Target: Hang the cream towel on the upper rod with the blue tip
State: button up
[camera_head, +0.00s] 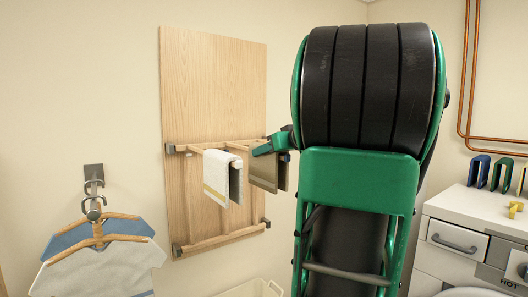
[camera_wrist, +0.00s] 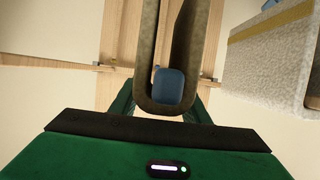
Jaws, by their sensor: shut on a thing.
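The cream towel (camera_head: 217,178), with a yellow band, hangs folded over a rod on the wooden wall rack; it also shows in the wrist view (camera_wrist: 272,70) at upper right. A taupe-brown towel (camera_head: 263,173) hangs just right of it. My gripper (camera_head: 268,147) is shut on this brown towel near its fold. In the wrist view the brown towel (camera_wrist: 148,62) makes a U between my green fingers, and the blue tip (camera_wrist: 168,88) of a rod sits inside that fold.
The rack's wooden board (camera_head: 212,85) has a lower bar (camera_head: 220,238) with free wall beneath. Shirts (camera_head: 105,265) on hangers hang from a hook at left. A white appliance (camera_head: 480,225) stands at right, with coloured arches on top. A pale bin (camera_head: 250,290) is below.

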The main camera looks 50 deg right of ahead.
aim_at(288, 154)
jog(key=shift+f, duration=0.2)
jog(key=o, duration=1.3)
jog(key=shift+o, duration=0.2)
jog(key=shift+s, duration=0.1)
jog(key=v, duration=1)
jog(key=shift+s+r, duration=0.1)
jog(key=shift+s, duration=0.1)
